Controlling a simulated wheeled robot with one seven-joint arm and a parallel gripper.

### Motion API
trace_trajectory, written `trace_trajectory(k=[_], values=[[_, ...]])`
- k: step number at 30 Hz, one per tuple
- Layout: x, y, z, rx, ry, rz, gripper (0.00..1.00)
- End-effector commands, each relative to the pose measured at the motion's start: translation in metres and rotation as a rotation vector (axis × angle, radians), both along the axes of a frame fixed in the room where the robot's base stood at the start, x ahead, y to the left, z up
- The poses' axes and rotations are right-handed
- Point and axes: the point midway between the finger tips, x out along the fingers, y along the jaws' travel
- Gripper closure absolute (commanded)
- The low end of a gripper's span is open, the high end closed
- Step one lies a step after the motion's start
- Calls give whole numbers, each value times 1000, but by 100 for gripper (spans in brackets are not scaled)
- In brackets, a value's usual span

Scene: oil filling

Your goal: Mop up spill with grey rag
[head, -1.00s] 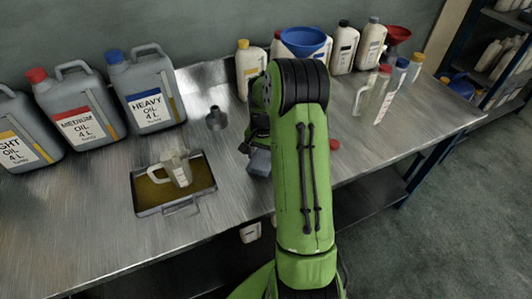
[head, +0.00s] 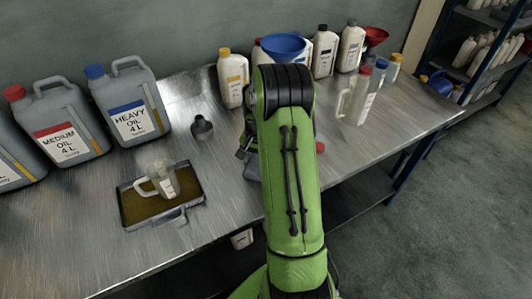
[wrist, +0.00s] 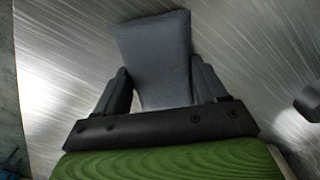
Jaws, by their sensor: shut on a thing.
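My gripper (wrist: 161,88) is shut on the grey rag (wrist: 157,50), a folded dark grey cloth standing out between the two black fingers in the wrist view. The brushed metal worktop shows around it. In the head view my arm hides most of the gripper; part of the rag (head: 253,169) shows left of the arm, near the bench's front edge. I cannot tell whether it touches the worktop. No clear spill patch shows on the bare bench; the part behind my arm is hidden.
A tray (head: 197,180) with brown liquid and a clear jug (head: 164,177) lies left of my gripper. A dark small spout (head: 202,127) stands behind. Oil cans, bottles and a blue funnel (head: 283,46) line the wall. A red cap (head: 319,147) lies right of my arm.

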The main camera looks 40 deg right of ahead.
Motion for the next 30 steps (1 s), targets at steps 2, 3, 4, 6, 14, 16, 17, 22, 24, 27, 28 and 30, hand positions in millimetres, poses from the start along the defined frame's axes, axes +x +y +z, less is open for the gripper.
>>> trace_trajectory(k=[2,3,4,6,14,16,17,22,24,27,28,30], values=[[-3,16,-2,0,0,4,53],[-4,22,-2,1,0,4,53],[-5,26,-1,1,0,4,53],[-6,31,-1,0,0,2,53],[-6,-1,1,0,0,-3,53],[-7,-14,2,0,1,-5,53],[-7,-20,1,0,1,-4,53],[-7,-51,1,1,0,-3,53],[-6,-62,1,0,0,-2,53],[-7,-69,1,1,0,-1,53],[-6,-69,0,0,0,0,53],[-3,-62,0,1,0,4,53]])
